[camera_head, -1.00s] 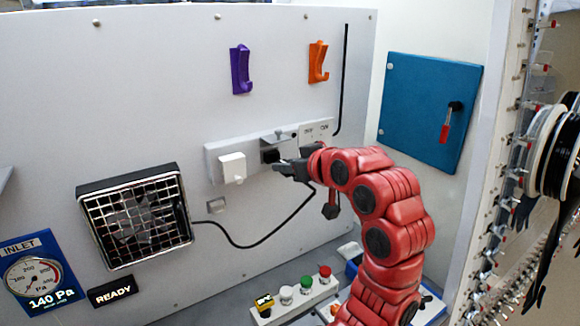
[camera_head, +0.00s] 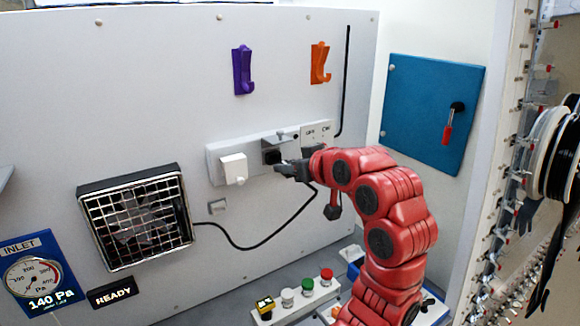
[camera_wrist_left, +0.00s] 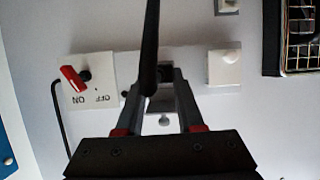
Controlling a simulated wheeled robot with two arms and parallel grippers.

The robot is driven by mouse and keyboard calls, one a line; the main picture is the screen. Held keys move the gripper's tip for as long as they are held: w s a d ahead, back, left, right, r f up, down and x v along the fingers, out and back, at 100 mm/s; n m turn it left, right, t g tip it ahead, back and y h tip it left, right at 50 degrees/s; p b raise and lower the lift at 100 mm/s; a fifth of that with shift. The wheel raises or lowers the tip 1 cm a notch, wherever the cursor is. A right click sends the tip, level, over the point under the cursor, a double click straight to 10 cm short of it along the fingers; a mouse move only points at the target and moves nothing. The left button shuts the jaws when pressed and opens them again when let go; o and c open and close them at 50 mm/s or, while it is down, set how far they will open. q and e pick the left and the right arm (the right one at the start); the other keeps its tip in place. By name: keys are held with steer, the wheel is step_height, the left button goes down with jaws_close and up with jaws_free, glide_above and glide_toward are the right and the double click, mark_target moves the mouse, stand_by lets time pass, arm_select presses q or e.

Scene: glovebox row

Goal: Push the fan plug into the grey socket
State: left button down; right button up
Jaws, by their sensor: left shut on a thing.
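My left gripper (camera_head: 282,165) is at the wall strip, shut on the dark fan plug (camera_head: 271,156) in front of the grey socket (camera_head: 284,138). In the left wrist view, the fingertips (camera_wrist_left: 160,76) close around the dark plug in front of the grey plate. How deep the plug sits cannot be told. The black cable (camera_head: 262,246) runs from the fan (camera_head: 135,218), sags along the wall and rises to the gripper. In the left wrist view the cable (camera_wrist_left: 148,40) crosses in front of the fingers. My right gripper is not in view.
Left of the socket is a white block with a round knob (camera_head: 233,169); right of it is an ON/OFF switch plate (camera_head: 317,133). Purple (camera_head: 242,70) and orange (camera_head: 319,63) hooks are above. A button box (camera_head: 298,299) stands below. A blue panel (camera_head: 428,108) is at right.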

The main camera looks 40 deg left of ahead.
arm_select(q)
steer(key=shift+b, duration=0.8)
stand_by(0.5)
steer(key=shift+w+a+b, duration=0.15)
steer(key=shift+w+a, duration=0.1)
steer(key=shift+a, duration=0.4)
steer(key=shift+w+a+b, duration=0.15)
steer(key=shift+w+a, duration=0.1)
steer(key=shift+a, duration=0.35)
stand_by(0.4)
steer(key=shift+c, duration=2.2)
jaws_free()
steer(key=shift+a, duration=0.1)
steer(key=b+v, duration=0.5)
steer(key=v, duration=1.2)
steer(key=shift+d, duration=0.25)
steer(key=shift+s, duration=0.1)
